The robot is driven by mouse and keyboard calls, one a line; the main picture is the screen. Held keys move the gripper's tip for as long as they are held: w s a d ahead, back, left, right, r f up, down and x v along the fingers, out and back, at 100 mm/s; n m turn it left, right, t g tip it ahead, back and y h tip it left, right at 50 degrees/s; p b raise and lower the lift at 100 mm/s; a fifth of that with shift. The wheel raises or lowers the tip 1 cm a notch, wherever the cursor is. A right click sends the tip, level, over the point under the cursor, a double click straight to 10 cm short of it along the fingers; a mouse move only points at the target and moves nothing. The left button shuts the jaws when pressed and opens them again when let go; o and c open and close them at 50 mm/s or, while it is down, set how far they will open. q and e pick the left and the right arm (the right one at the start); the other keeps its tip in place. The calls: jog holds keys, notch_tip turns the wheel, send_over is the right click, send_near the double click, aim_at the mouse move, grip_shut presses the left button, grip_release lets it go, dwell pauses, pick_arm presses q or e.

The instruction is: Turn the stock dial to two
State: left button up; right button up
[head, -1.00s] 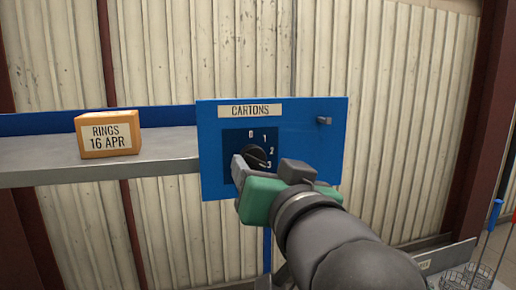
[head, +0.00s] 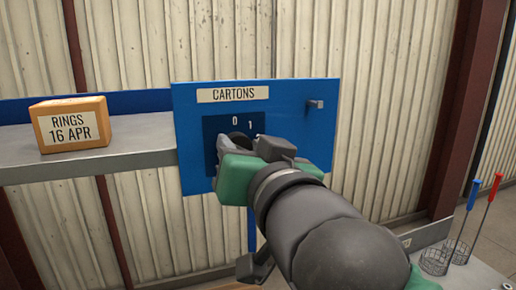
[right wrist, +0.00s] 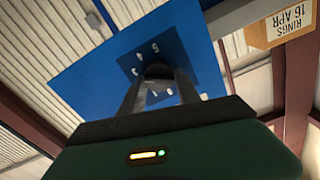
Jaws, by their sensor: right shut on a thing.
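The stock dial is a black knob (head: 238,137) on a dark blue square of a blue panel (head: 290,125) labelled CARTONS. In the head view the digits 0 and 1 show above the knob; the other digits there are hidden behind my gripper. My right gripper (head: 246,149) is shut on the dial knob, a finger on either side. The right wrist view shows the knob (right wrist: 158,71) between the fingertips, with several digits around it, upside down. Which digit the dial's pointer faces cannot be told.
A grey shelf (head: 120,160) left of the panel bears an orange box (head: 73,124) marked RINGS 16 APR. A small peg (head: 315,104) sticks out at the panel's upper right. Wire baskets (head: 436,260) with a blue-handled and a red-handled tool stand at lower right.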

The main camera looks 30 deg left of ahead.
jog(key=shift+w+f, duration=0.1)
grip_shut()
jog(key=shift+f+n, duration=0.1)
jog(key=shift+n, duration=0.4)
jog(key=shift+a+n, duration=0.1)
jog(key=shift+n, duration=3.3)
jog(key=shift+f, duration=0.1)
